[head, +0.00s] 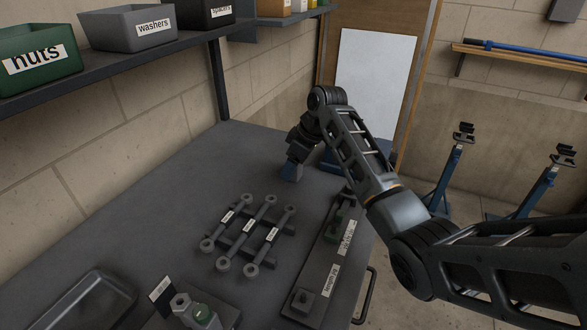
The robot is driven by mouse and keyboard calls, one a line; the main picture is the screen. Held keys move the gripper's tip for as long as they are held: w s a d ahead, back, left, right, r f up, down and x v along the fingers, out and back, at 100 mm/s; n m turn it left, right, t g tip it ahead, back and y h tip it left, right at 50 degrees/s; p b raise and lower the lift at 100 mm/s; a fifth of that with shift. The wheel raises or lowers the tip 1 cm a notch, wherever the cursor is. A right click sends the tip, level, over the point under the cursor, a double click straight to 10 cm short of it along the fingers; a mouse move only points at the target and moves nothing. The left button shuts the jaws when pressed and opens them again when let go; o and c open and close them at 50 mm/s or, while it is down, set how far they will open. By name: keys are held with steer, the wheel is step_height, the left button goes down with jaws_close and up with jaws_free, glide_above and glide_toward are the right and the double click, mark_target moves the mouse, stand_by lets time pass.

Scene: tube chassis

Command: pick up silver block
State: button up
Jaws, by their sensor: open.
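My gripper (292,168) is at the far end of the bench, pointing down close to the bench top. Its fingertips are small and dark, with a bluish-grey part between or beside them, and I cannot tell whether that is a block or part of the gripper. No block is clearly recognisable as silver. A dark green piece (334,229) sits farther along that board.
Several labelled rods (268,235) lie on a rack mid-bench. A shelf (130,62) with bins runs above the left. The bench between rack and wall is clear.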

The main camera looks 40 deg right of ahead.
steer(key=shift+f, duration=0.1)
steer(key=c, duration=1.2)
